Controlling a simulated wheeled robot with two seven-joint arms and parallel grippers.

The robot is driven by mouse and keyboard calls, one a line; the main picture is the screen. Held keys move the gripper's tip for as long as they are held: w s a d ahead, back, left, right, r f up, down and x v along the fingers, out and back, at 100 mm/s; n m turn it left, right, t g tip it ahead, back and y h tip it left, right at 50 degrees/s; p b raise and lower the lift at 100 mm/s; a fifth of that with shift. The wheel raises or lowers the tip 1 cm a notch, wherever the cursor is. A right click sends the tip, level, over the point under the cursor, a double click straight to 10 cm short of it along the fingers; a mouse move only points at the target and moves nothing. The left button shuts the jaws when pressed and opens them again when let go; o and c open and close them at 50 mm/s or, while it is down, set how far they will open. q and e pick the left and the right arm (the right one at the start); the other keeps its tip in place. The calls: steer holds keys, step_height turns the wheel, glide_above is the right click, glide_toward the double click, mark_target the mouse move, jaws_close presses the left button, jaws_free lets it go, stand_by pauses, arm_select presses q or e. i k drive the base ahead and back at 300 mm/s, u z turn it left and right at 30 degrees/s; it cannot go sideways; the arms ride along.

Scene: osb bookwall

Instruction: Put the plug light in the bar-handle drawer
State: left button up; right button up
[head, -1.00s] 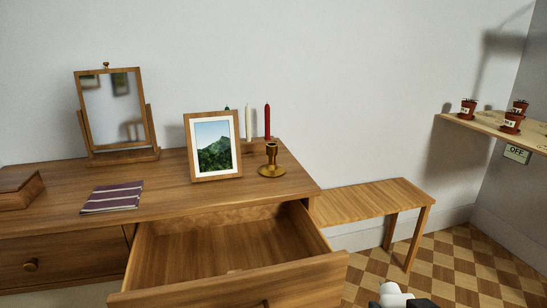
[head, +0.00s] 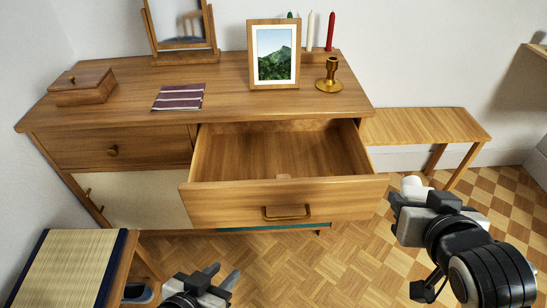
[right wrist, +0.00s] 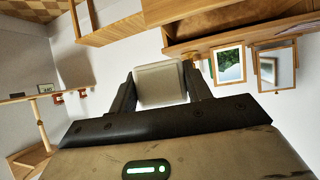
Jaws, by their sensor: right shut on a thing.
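The plug light (head: 413,187) is a small white block held by my right gripper (head: 408,197), right of the drawer front. In the right wrist view the plug light (right wrist: 160,83) sits between the two dark fingers. The bar-handle drawer (head: 240,203) is pulled out from the wooden dresser, with a bar handle (head: 287,213) on its front. Its interior looks empty except for a small pale bit at the inner front edge. My left gripper (head: 220,277) is low in the head view, fingers apart, with nothing visible between them.
On the dresser top (head: 225,100) stand a picture frame (head: 274,55), brass candlestick (head: 328,75), candles, mirror, striped cloth (head: 179,96) and wooden box (head: 82,86). A bench (head: 425,125) is at right. A woven-top stool (head: 65,270) is at lower left.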

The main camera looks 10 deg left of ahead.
mark_target(278, 166)
steer(key=u, duration=4)
steer(key=k, duration=1.95)
steer(key=z, duration=1.35)
steer(key=i, duration=0.5)
steer(key=z, duration=0.05)
